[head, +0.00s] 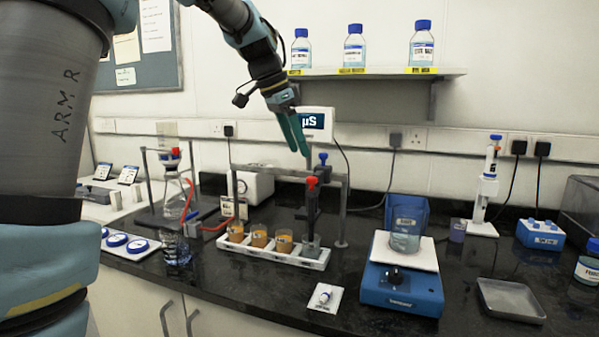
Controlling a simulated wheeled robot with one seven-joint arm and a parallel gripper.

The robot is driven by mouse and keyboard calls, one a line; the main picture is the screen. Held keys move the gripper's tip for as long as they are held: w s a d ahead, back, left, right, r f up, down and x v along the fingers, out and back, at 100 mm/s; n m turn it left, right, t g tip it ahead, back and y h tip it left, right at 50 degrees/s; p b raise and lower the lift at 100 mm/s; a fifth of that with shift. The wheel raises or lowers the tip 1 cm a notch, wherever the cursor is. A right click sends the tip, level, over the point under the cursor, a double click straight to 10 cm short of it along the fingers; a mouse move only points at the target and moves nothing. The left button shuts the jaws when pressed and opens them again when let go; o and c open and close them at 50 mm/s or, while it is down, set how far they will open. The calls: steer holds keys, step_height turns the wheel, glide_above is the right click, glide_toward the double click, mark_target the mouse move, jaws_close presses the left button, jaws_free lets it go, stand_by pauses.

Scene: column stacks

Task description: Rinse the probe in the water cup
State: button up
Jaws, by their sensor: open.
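A dark probe with a red top (312,200) stands upright at the bench stand, its lower end at a small clear-grey cup (311,246) at the right end of a white rack. I cannot tell whether the tip is inside this cup, nor whether it is the water cup. A second, blue-topped dark piece (323,165) is just behind. My gripper (297,148) has green fingers pointing down, above and slightly left of the red top, apart from it. It is open and empty.
The rack (270,258) also holds three orange-filled cups. A grey stand frame (345,200) surrounds the probe. A µS meter (314,121) is behind my fingers.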

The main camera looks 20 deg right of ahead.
mark_target(311, 178)
steer(key=p+x, duration=0.1)
steer(key=x, duration=0.6)
steer(key=shift+d+f, duration=0.2)
steer(key=shift+f, duration=0.15)
jaws_close()
stand_by(1.1)
